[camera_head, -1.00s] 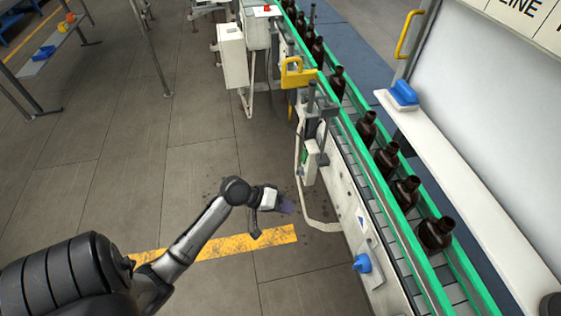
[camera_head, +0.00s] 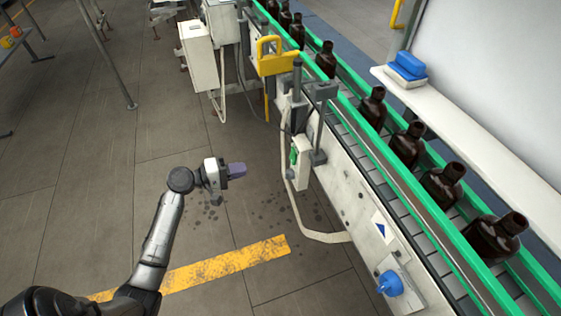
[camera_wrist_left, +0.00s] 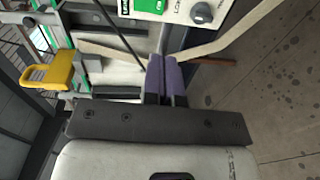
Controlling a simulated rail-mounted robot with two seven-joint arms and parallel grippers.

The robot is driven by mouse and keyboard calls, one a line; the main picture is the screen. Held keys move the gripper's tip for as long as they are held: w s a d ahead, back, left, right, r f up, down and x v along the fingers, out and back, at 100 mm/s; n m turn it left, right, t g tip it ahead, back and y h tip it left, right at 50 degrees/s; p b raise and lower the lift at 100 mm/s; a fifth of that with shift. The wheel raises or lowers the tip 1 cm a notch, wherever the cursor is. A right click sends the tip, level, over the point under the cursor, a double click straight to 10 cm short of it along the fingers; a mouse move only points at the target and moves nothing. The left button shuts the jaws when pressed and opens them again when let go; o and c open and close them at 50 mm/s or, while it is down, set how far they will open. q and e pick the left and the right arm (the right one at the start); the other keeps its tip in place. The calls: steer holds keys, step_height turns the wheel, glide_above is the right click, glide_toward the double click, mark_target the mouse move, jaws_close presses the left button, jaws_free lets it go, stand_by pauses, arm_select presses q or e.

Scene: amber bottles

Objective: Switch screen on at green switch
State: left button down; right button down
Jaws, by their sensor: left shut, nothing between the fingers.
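The green switch (camera_head: 294,157) is on the left face of a small white control box (camera_head: 303,168) on the side of the conveyor. In the left wrist view the green switch (camera_wrist_left: 150,6) shows at the top edge, cut off, beside a dark round knob (camera_wrist_left: 202,14). My left gripper (camera_head: 238,170) is shut and empty, to the left of the box and apart from it. Its purple fingers (camera_wrist_left: 165,78) point up towards the panel in the wrist view. No screen can be made out. My right gripper is not in view.
Brown bottles (camera_head: 405,145) stand along the green-railed conveyor (camera_head: 345,105). A yellow handle (camera_head: 272,57) stands above the conveyor's near side. A pale hose (camera_head: 300,215) loops below the box. A blue knob (camera_head: 390,284) is on the conveyor's side.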

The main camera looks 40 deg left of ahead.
arm_select(q)
steer(key=shift+d, duration=0.1)
steer(key=b, duration=0.4)
glide_toward(291, 160)
steer(key=x, duration=0.7)
steer(key=shift+w+f, duration=0.1)
steer(key=shift+w, duration=0.15)
steer(key=shift+d, duration=0.1)
steer(key=shift+w+f+b, duration=0.1)
steer(key=shift+w+b, duration=0.05)
steer(key=shift+b, duration=0.2)
